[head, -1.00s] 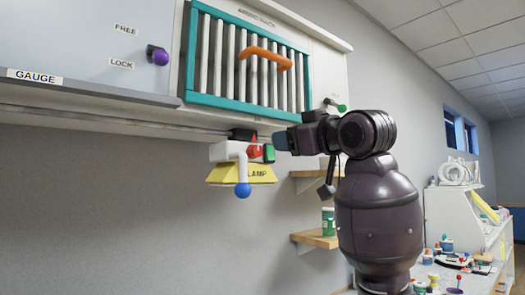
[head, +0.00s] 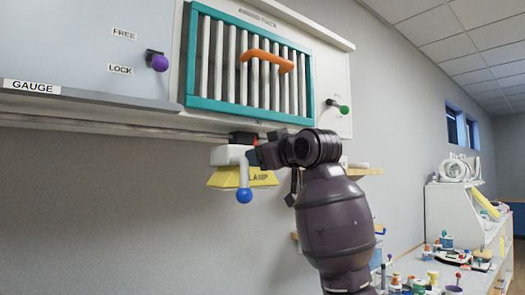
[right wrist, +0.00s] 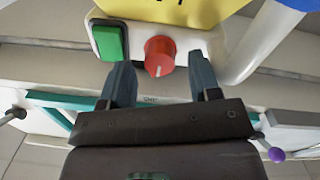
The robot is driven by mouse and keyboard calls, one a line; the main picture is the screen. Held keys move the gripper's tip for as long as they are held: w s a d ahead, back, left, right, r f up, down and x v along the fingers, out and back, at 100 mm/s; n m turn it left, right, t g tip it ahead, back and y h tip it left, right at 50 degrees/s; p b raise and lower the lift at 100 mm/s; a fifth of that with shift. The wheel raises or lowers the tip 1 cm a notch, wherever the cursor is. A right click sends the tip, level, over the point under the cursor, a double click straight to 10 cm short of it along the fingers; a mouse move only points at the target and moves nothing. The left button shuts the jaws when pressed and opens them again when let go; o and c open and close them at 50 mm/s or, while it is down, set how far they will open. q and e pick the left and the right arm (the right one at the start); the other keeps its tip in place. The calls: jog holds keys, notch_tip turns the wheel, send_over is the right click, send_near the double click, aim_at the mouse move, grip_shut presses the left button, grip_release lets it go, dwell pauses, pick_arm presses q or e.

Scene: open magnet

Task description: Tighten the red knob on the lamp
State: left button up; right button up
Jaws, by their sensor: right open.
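The lamp (head: 225,155) hangs under the wall cabinet, with a white body, a yellow shade (head: 225,179) and a white arm ending in a blue ball (head: 244,196). In the right wrist view the red knob (right wrist: 160,57) sits on the lamp's white body, beside a green square button (right wrist: 111,42). My right gripper (right wrist: 163,80) is open, its two dark fingers pointing at the lamp with the knob between and just beyond their tips. I cannot tell whether they touch it. In the head view my right arm hides most of the knob. My left gripper is not in view.
Above is the cabinet with a teal-framed grille (head: 250,107), an orange handle (head: 267,58), a purple knob (head: 158,61) and a green knob (head: 344,110). A wooden shelf (head: 364,172) is behind my right arm. A cluttered table (head: 430,275) stands at right.

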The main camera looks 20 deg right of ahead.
jog(key=shift+w+a, duration=0.1)
jog(key=shift+w, duration=0.2)
jog(key=shift+c, duration=0.5)
jog(key=c, duration=0.8)
jog(key=shift+c, duration=0.2)
jog(key=shift+m, duration=0.4)
jog(key=m, duration=1.6)
jog(key=shift+m+g, duration=0.3)
